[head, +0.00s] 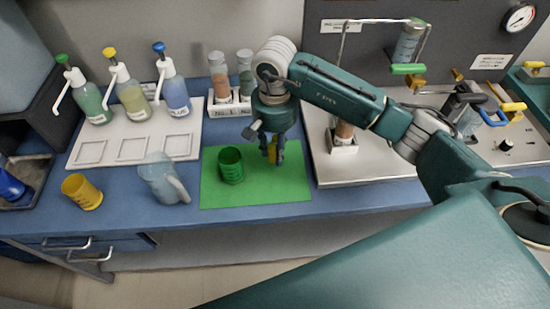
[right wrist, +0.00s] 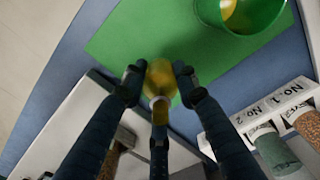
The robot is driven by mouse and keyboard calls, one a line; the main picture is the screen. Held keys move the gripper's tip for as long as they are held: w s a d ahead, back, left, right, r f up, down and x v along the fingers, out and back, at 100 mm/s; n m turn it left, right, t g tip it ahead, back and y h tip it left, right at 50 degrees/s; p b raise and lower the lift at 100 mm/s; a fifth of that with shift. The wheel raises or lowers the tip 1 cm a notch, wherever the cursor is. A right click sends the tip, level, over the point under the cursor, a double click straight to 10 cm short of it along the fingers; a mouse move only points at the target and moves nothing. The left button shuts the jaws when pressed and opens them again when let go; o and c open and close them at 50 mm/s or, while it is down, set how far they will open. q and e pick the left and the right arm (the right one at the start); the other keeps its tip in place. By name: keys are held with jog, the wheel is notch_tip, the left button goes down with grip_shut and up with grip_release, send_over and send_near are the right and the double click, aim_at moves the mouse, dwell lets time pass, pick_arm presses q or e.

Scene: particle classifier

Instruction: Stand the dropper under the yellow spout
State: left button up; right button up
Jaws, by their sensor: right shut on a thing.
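My right gripper (head: 273,161) is over the right part of the green mat (head: 222,192). It is shut on a yellow dropper (right wrist: 160,80), which shows as an amber body between the fingers in the right wrist view; in the head view the fingers mostly hide it. The yellow-topped pump bottle (head: 132,97), with its white spout (head: 113,81), stands in the middle of three at the back left, far from the gripper. A marked square pad (head: 132,149) lies in front of it. My left gripper is not in view.
A green cup (head: 231,166) with something yellow inside stands left of the gripper. A clear jug (head: 163,178) and a yellow cup (head: 82,192) stand further left. A rack with vials (head: 228,105) is behind. The white board (head: 160,137) before the bottles is clear.

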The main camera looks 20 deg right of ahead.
aim_at(275, 170)
jog(key=shift+a+f, duration=0.1)
jog(key=shift+f, duration=0.95)
notch_tip(275, 170, down, 3)
jog(key=shift+f+p, duration=0.15)
jog(key=shift+p, duration=0.35)
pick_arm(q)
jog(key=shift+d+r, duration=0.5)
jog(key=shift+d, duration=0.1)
pick_arm(e)
jog(key=shift+f, duration=0.1)
jog(key=shift+f, duration=0.15)
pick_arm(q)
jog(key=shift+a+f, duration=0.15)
pick_arm(e)
jog(key=o, duration=1)
jog(key=shift+c, duration=0.2)
